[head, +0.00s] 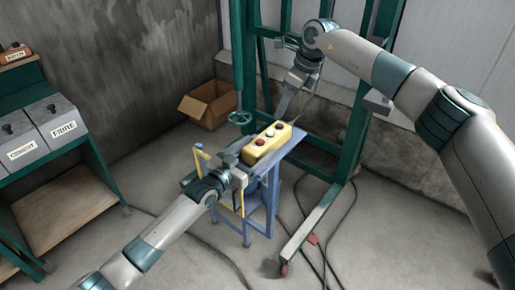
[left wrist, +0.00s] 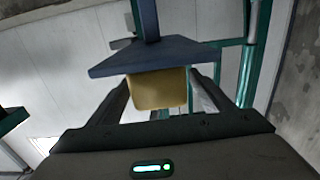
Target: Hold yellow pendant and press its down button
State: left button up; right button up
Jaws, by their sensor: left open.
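My left gripper (head: 240,160) is at the pendant's near end. In the left wrist view the yellow end of the pendant (left wrist: 158,90) shows between the two spread fingers of the left gripper (left wrist: 160,84), with a gap on each side.
A green frame (head: 362,110) stands behind and right of the stand, with cables on the floor. A cardboard box (head: 207,104) sits by the wall. A green rack with grey bins (head: 54,121) is at left. A green handwheel (head: 240,118) is near the pendant.

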pick_arm(q)
jog(key=shift+w+d, duration=0.15)
jog(key=shift+w, duration=0.05)
jog(key=c, duration=1.4)
pick_arm(e)
jog(key=shift+c, duration=0.3)
grip_shut()
